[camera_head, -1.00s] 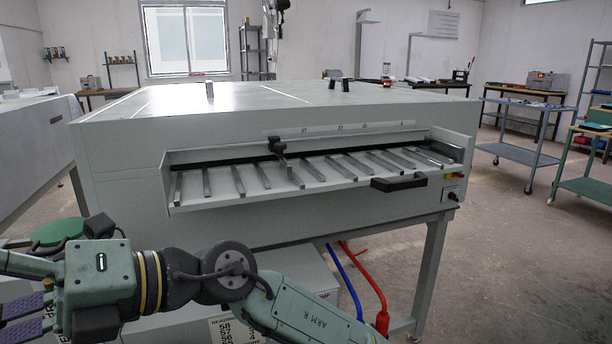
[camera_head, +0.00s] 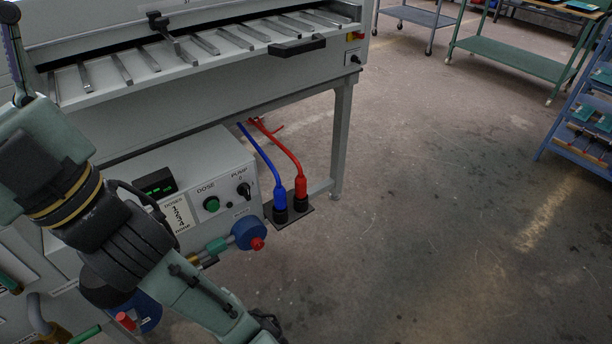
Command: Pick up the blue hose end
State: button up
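The blue hose (camera_head: 264,152) comes down from under the processor and ends in a blue hose end (camera_head: 280,199). That end stands upright in a black socket on a small dark plate beside the dosing unit. A red hose end (camera_head: 301,187) stands in a like socket just to its right. My arm crosses the lower left of the head view, left of the hose ends and apart from them. My gripper's fingertips are not in view.
The dosing unit (camera_head: 224,165) with knobs and a display stands left of the hoses. A blue round pump part (camera_head: 248,233) juts out in front. A processor leg (camera_head: 341,140) rises on the right. The floor (camera_head: 430,230) to the right is clear.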

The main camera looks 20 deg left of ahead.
aim_at(279, 194)
jog(key=u, duration=2.3)
jog(key=z, duration=1.75)
jog(key=i+l+u, duration=0.15)
jog(key=l, duration=0.2)
jog(key=i+l+u, duration=0.1)
jog(key=l, duration=0.25)
jog(key=i+l+u, duration=0.15)
jog(key=l, duration=0.25)
jog(key=i+l+u, duration=0.1)
jog(key=l, duration=0.3)
jog(key=i, duration=0.1)
